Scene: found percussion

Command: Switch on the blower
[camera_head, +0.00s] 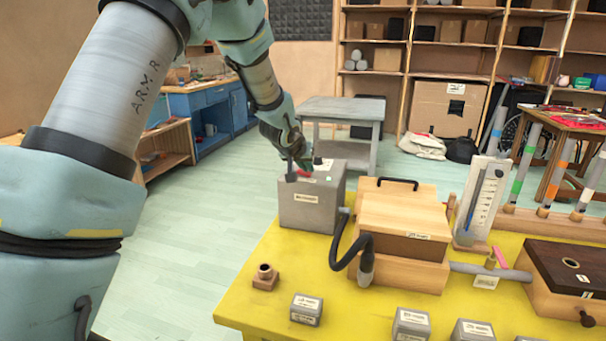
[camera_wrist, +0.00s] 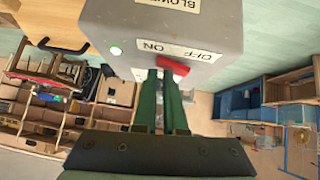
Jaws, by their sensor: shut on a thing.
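The blower is a grey box (camera_head: 306,212) with a printed label, standing at the far left corner of the yellow table. It fills the top of the wrist view (camera_wrist: 195,25), where its ON and OFF markings appear upside down. Its red switch (camera_wrist: 174,68) lies beside these markings, and a green lamp (camera_wrist: 115,50) glows on the same face. My gripper (camera_wrist: 162,72) is shut on the red switch, its dark green fingers close together at the switch. The fingers partly hide the switch, so its exact position is hard to read. In the head view my gripper (camera_head: 296,166) is over the box top.
A black hose (camera_head: 350,252) runs beside a wooden box with a handle (camera_head: 403,222). A gauge panel (camera_head: 482,200) stands to the right. A small wooden fitting (camera_head: 265,277) and several small grey blocks lie along the front of the yellow table (camera_head: 375,307).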

